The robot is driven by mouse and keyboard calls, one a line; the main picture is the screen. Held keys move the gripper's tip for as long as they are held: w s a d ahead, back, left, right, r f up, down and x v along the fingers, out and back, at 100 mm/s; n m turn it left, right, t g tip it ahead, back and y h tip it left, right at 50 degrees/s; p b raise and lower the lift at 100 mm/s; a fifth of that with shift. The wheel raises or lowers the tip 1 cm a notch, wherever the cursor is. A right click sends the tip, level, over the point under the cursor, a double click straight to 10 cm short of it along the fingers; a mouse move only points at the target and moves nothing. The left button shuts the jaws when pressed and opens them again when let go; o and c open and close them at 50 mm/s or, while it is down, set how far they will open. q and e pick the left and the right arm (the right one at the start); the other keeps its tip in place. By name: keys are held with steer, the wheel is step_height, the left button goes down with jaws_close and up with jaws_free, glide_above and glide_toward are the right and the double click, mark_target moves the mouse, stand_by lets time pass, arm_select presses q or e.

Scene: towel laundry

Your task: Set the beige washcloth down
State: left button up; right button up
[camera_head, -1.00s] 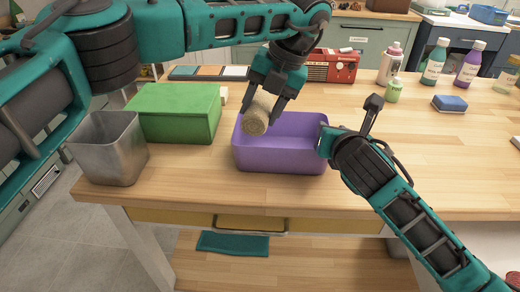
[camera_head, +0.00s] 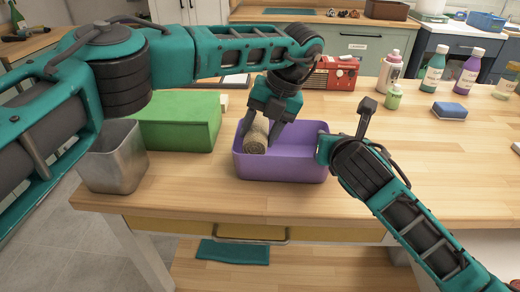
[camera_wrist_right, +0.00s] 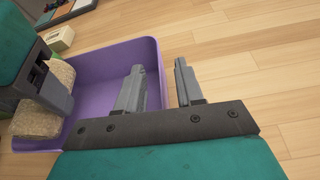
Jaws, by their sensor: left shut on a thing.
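The beige washcloth (camera_head: 256,143) is rolled up, with its round end facing me. My left gripper (camera_head: 264,129) is shut on it from above and holds it inside the left part of the purple bin (camera_head: 283,168). Whether the roll touches the bin floor is hidden by the front wall. In the right wrist view, the washcloth (camera_wrist_right: 42,118) shows at the left beside the left gripper's finger. My right gripper (camera_wrist_right: 158,80) is open, with one finger inside the bin's right wall and one outside. Nothing else is between its fingers.
A green box (camera_head: 178,122) and a metal bin (camera_head: 113,160) stand left of the purple bin. A red radio (camera_head: 334,75) stands behind it. Bottles and a blue sponge (camera_head: 449,110) are at the back right. The table (camera_head: 440,160) is clear at the right.

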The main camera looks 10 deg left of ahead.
arm_select(q)
steer(key=shift+f, duration=2.45)
steer(key=shift+f, duration=0.25)
steer(key=o, duration=1)
steer(key=shift+r, duration=0.1)
